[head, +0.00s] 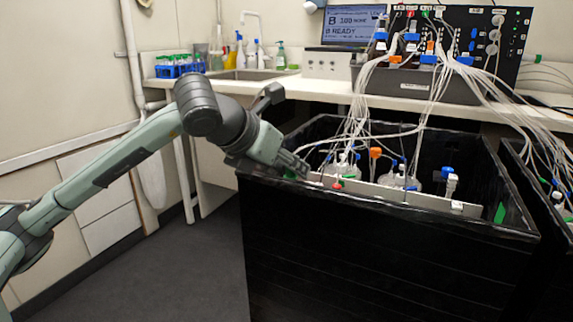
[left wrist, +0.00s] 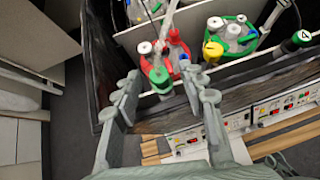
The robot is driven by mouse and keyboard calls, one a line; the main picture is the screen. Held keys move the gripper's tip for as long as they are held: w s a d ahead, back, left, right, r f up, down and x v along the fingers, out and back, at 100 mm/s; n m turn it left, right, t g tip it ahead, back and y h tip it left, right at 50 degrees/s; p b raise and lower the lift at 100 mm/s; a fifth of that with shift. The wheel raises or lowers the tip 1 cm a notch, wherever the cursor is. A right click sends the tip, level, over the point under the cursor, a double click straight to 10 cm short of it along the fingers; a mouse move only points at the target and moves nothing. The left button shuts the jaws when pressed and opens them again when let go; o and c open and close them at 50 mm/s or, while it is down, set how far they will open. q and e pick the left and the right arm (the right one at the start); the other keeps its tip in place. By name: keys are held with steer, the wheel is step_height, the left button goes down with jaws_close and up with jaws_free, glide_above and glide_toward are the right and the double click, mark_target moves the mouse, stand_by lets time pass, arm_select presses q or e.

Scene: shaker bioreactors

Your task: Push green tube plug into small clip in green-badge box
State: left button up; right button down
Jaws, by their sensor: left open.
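My left gripper (head: 292,166) is at the left corner of the black box (head: 390,265). The left wrist view shows the left gripper (left wrist: 166,88) open, its fingers apart. A green plug-like piece (left wrist: 159,77) shows between the fingertips in that picture, with a pale tube above it; I cannot tell whether a finger touches it. A green badge (head: 500,213) is on the inside of the box's right end. A small white clip-like piece (head: 457,207) sits on the pale divider; I cannot tell if it is the small clip. My right gripper is not in view.
A red-capped vessel (left wrist: 177,50) and a green-capped vessel (left wrist: 232,35) stand in the box. Many pale tubes (head: 355,100) hang from the control unit (head: 470,45) into it. A second black box (head: 520,165) stands at the right. Floor (head: 205,265) at left is clear.

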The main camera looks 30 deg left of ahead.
arm_select(q)
steer(key=shift+s, duration=0.1)
steer(key=v, duration=1.1)
steer(key=shift+s+r, duration=0.3)
steer(key=shift+s, duration=0.05)
steer(key=shift+a, duration=0.1)
